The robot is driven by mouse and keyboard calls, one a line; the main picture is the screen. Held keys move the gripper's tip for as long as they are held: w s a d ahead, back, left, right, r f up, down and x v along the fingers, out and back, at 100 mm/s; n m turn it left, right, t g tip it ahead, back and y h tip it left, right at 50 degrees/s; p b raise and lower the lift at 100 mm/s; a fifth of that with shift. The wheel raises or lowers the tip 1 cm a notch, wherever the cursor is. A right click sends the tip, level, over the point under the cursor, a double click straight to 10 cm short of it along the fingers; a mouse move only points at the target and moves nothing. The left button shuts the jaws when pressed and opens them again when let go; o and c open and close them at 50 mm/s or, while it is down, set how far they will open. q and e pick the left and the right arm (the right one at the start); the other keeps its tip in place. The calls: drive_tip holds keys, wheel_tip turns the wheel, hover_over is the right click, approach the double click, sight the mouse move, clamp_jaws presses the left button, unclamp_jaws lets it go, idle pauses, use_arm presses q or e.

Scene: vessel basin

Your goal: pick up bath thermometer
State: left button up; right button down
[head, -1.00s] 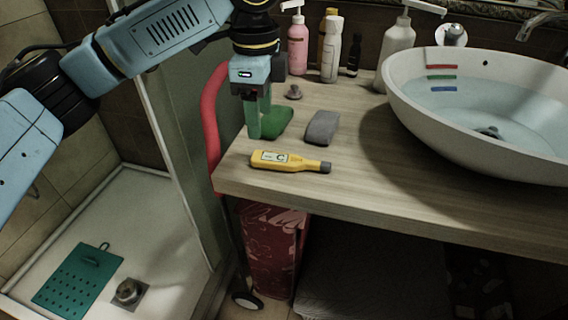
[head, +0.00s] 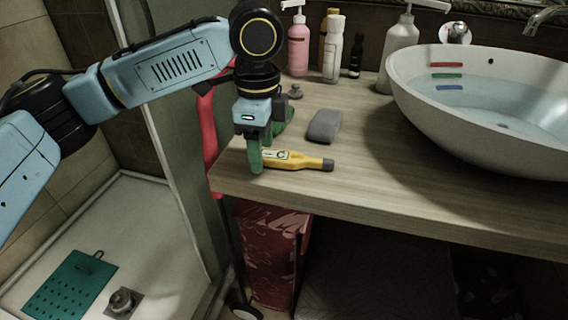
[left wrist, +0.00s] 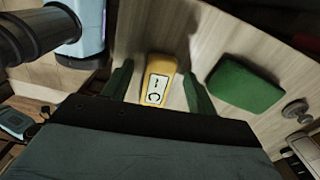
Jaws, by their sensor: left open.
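The yellow bath thermometer (head: 304,162) with a white label and a grey tip lies on the wooden counter near its front edge. My left gripper (head: 257,166) points down over the thermometer's left end, which it partly hides. In the left wrist view, the thermometer (left wrist: 158,84) lies between the two green fingers of my left gripper (left wrist: 157,88). The fingers are open, with gaps on both sides of it. The thermometer rests on the counter. My right gripper is not in view.
A grey block (head: 324,126) lies behind the thermometer, and a green block (left wrist: 244,86) lies close to my left gripper. Bottles, including a pink one (head: 298,48), stand at the back. A white basin (head: 400,100) with water is at the right. The counter's front right is clear.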

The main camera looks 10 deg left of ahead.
use_arm(q)
drive_tip(key=shift+f, duration=0.2)
drive_tip(key=c, duration=1.1)
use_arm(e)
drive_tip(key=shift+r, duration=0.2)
use_arm(q)
drive_tip(key=shift+r, duration=0.1)
